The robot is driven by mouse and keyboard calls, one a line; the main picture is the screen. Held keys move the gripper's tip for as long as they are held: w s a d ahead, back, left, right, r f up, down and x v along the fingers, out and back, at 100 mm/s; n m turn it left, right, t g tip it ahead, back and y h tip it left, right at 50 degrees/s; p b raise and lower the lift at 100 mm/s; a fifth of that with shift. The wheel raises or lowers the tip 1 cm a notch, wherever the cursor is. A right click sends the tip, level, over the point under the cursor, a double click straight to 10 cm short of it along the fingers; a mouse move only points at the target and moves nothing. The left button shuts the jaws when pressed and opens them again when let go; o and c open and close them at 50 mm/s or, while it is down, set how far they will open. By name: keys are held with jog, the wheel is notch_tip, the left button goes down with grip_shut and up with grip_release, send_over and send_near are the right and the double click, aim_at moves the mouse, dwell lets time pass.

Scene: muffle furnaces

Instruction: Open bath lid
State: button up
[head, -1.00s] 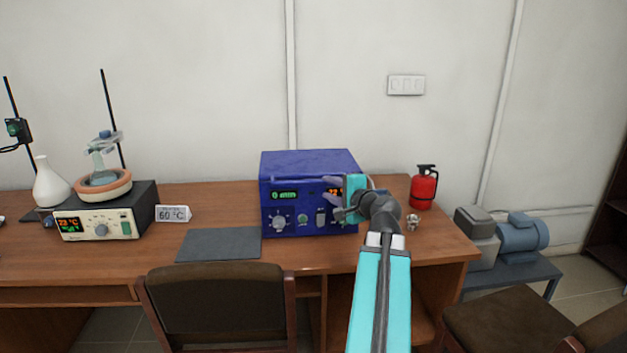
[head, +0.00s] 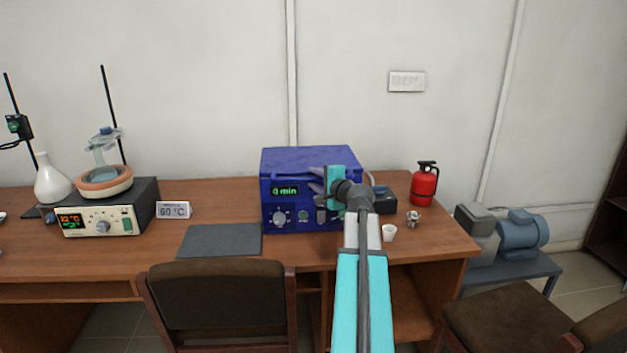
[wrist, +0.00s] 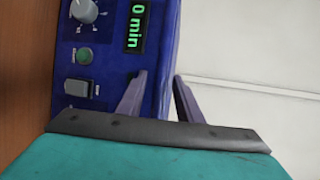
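The bath is a blue box (head: 300,164) with a flat blue top, standing on the wooden desk. Its front carries a green "0 min" display, knobs and a switch; the wrist view shows this front panel (wrist: 72,58) turned sideways. My gripper (head: 316,181) is in front of the bath's upper front, right of the display. My arm hides the right part of the front panel.
A red extinguisher (head: 425,184), a white cup (head: 389,233) and a small metal piece (head: 413,217) stand right of the bath. A dark mat (head: 220,240) lies left of it. A heating unit (head: 105,215) and a "60 °C" sign (head: 173,210) stand further left. A chair (head: 216,300) is in front.

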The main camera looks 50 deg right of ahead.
jog(key=shift+w, duration=0.1)
grip_shut()
jog(key=shift+a+f, duration=0.1)
jog(key=shift+a, duration=0.1)
jog(key=shift+d, duration=0.1)
jog(key=shift+r, duration=0.3)
